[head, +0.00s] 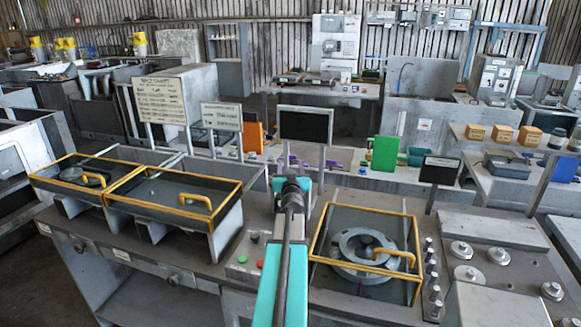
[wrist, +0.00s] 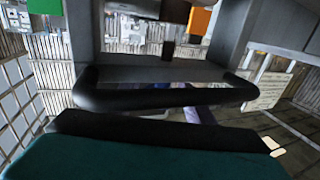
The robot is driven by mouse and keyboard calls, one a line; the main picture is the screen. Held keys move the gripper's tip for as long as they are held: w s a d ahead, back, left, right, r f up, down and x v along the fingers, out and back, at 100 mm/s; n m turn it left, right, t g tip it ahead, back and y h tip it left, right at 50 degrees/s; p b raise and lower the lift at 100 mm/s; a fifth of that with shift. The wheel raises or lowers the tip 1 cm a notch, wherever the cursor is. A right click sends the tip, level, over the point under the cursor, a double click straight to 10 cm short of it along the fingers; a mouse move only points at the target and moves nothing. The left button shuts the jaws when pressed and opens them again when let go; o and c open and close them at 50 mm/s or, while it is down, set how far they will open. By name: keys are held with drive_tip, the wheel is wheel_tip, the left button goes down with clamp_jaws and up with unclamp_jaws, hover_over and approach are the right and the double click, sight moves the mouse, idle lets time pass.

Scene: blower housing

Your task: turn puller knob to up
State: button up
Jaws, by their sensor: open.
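My gripper (head: 291,187) is at the end of my teal arm in the middle of the head view, above the bench and just below a dark screen on posts. It is open, and I see nothing held in it. In the wrist view, dark bars and a teal part of my arm fill the lower half. I cannot tell which part is the puller knob. A small control box (head: 243,262) with green and red buttons and a dark knob (head: 254,237) stands left of my arm. Several round metal knobs (head: 460,249) sit on the plate at the right.
Yellow-framed covers with handles stand on both sides: a left one (head: 210,187) and a right one (head: 320,232) over a round metal housing (head: 352,248). The dark screen (head: 306,124) and a small sign (head: 440,170) rise behind. Upright metal pegs (head: 432,275) line the right plate's edge.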

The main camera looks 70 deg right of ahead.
drive_tip(key=shift+d, duration=0.1)
drive_tip(key=c, duration=1.1)
drive_tip(key=shift+o, duration=0.2)
drive_tip(key=shift+r, duration=0.1)
drive_tip(key=t+p, duration=0.1)
drive_tip(key=p, duration=0.2)
drive_tip(key=shift+w+r+n, duration=0.15)
drive_tip(key=shift+n, duration=0.25)
